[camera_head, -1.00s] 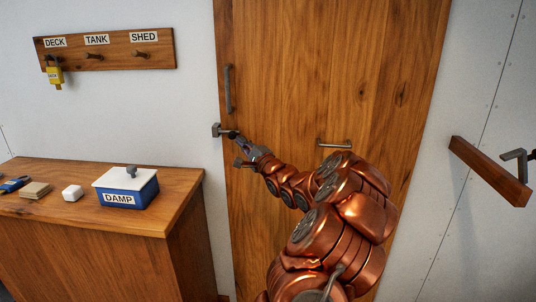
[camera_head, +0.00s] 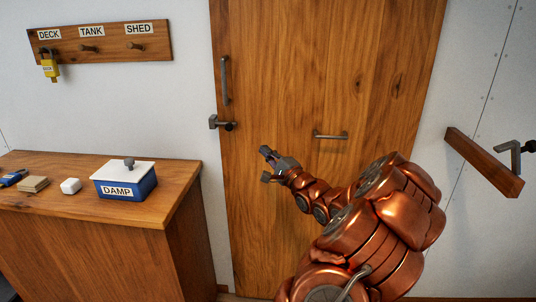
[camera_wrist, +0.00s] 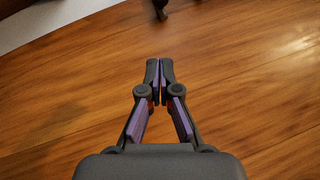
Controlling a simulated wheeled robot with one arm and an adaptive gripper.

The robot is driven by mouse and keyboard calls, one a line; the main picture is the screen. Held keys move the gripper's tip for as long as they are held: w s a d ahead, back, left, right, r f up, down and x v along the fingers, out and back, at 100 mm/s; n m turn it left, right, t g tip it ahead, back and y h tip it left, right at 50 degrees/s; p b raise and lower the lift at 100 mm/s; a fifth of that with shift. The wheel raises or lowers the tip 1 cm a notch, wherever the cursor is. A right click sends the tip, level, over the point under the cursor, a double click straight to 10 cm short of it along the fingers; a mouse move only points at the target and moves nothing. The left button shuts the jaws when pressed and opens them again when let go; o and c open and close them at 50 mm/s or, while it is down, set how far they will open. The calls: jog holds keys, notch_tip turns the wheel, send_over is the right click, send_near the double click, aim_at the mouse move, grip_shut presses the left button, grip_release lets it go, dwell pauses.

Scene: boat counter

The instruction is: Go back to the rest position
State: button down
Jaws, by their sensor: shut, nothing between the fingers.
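My gripper (camera_head: 268,165) is in front of the wooden door (camera_head: 290,75), below and to the right of the door's latch (camera_head: 221,123). In the wrist view my gripper (camera_wrist: 154,70) is shut, its fingertips together with nothing between them. Behind it there is the door's wood surface (camera_wrist: 60,90), and a dark piece of hardware (camera_wrist: 160,8) shows at the top edge. My gripper looks apart from the latch. My copper arm hides the lower right of the door.
A peg board (camera_head: 100,42) carries a yellow tag (camera_head: 50,69). A wooden bar (camera_head: 484,163) juts from the right wall.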

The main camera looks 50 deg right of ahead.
jog(key=shift+s+a, duration=0.1)
jog(key=shift+s, duration=0.1)
dwell(0.4)
jog(key=w+a+f+n+g+y, duration=0.2)
jog(key=w+a+f+n+g, duration=0.45)
jog(key=w+a, duration=0.35)
jog(key=s+a+f+n+g+y, duration=0.1)
jog(key=s+a+f+n+g, duration=0.15)
jog(key=a, duration=0.45)
jog(key=s+a+f+n+g, duration=0.2)
jog(key=s+a+n+g, duration=0.15)
jog(key=a, duration=0.45)
jog(key=s+a+n+g+y, duration=0.1)
jog(key=s+a+n+g, duration=0.45)
jog(key=s+a, duration=0.75)
jog(key=s+a+n+g+y, duration=0.2)
jog(key=s+a+n+g, duration=0.5)
jog(key=s, duration=1)
notch_tip(320, 180, up, 13)
jog(key=a+m+t+p, duration=0.1)
jog(key=t+p, duration=0.2)
jog(key=p, duration=0.9)
jog(key=shift+w+a, duration=0.2)
jog(key=shift+a, duration=0.2)
